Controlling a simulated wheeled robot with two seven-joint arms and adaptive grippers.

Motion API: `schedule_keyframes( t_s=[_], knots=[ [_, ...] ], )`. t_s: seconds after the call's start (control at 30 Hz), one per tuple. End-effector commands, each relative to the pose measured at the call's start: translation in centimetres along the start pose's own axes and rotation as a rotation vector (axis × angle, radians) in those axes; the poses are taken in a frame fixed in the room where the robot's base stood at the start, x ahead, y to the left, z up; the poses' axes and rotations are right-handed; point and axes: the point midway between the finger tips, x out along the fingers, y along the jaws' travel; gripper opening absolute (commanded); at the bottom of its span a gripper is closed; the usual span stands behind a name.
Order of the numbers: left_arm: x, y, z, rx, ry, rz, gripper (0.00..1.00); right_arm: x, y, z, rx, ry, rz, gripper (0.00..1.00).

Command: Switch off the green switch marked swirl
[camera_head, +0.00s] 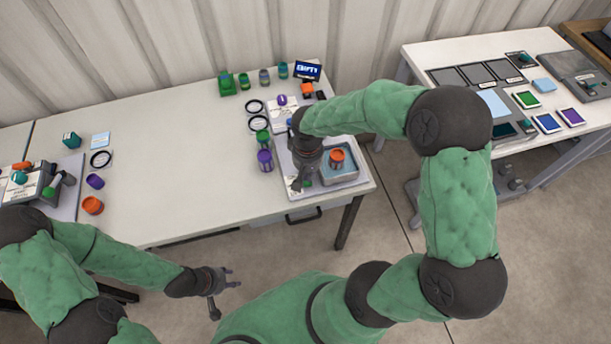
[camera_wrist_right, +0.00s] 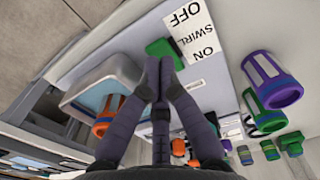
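The green switch (camera_wrist_right: 165,50) shows in the right wrist view beside a white label (camera_wrist_right: 188,32) reading OFF, SWIRL, ON. It lies alongside the SWIRL and ON end of the label, just beyond my right fingertips; I cannot tell whether they touch it. My right gripper (camera_wrist_right: 159,66) has its fingers together with nothing seen between them. In the head view the right gripper (camera_head: 300,186) is over the pale panel (camera_head: 287,160) at the table's right end, and the switch is hidden. My left gripper (camera_head: 234,278) hangs empty in front of the table, its fingers slightly apart.
A blue-grey basin (camera_head: 350,174) holding an orange-topped container (camera_head: 337,158) stands right of the gripper. Purple (camera_head: 265,160) and green (camera_head: 262,139) containers stand to its left. The middle of the white table (camera_head: 170,170) is clear. A second table (camera_head: 430,58) stands at right.

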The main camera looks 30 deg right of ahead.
Motion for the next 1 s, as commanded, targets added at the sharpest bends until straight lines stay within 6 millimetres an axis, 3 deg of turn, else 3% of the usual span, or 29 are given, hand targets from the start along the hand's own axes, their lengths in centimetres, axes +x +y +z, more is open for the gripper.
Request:
schedule_keyframes(
  t_s=[1.0],
  knots=[
    [0.9, -0.3, 0.0, 0.000, 0.000, 0.000, 0.40, 1.2, 0.0, 0.0, 0.000, 0.000, 0.000, 0.00]
  ],
)
